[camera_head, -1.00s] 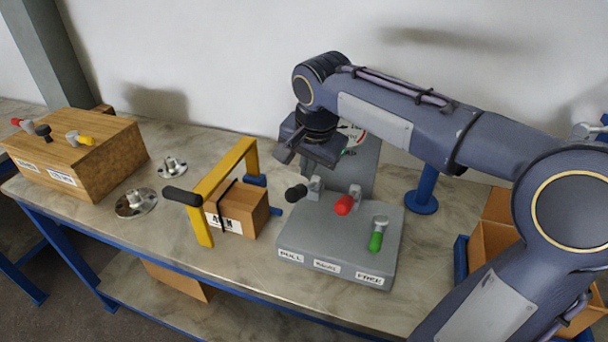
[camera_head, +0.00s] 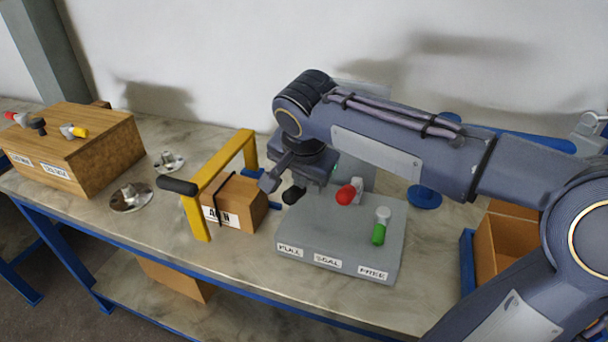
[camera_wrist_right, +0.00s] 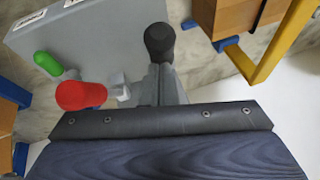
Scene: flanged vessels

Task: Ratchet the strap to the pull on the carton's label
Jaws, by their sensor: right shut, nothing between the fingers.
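A small brown carton (camera_head: 245,203) with a black strap (camera_head: 219,203) and a white label (camera_head: 222,218) sits under a yellow frame (camera_head: 205,188) that has a black handle (camera_head: 177,186). The label's print is too small to read surely. A grey console (camera_head: 340,245) beside it has a black lever (camera_head: 293,195), a red lever (camera_head: 347,193) and a green lever (camera_head: 380,227). My right gripper (camera_head: 270,181) is shut and empty, above and behind the black lever. In the right wrist view the black lever (camera_wrist_right: 159,43) stands just ahead of the gripper body. My left gripper is out of view.
A wooden box (camera_head: 85,150) with small levers stands at the left, with two metal flanges (camera_head: 131,197) near it. An open cardboard box (camera_head: 495,245) is at the right. My right arm covers the console's upright back part. The bench front is clear.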

